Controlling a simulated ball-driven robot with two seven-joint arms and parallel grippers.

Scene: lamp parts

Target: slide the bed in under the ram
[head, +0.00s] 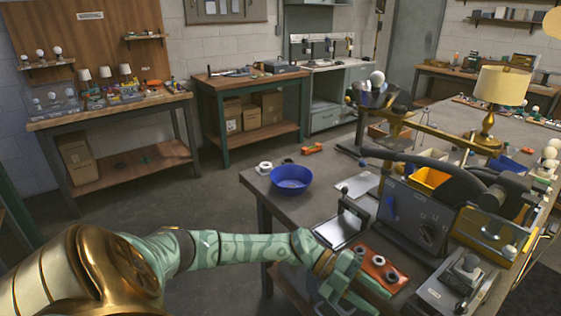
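A small press-like device (345,228) stands near the front edge of the bench, with a pale flat plate (337,232) low down and a dark upright part with a handle over its back. The plate looks like the bed and the upright part like the ram's holder; I cannot tell how far the bed is under the ram. My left gripper (358,287) is just in front of it, beside a red block with round dark knobs (383,266). Its green fingers look apart, with nothing clearly between them. My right gripper is not in view.
A blue bowl (291,178) and a white roll (263,168) sit at the bench's left end. A grey machine box (412,222) with a yellow bin (430,179) stands right of the device. A grey fixture (459,285) is at front right. Bare bench (300,212) lies left of the device.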

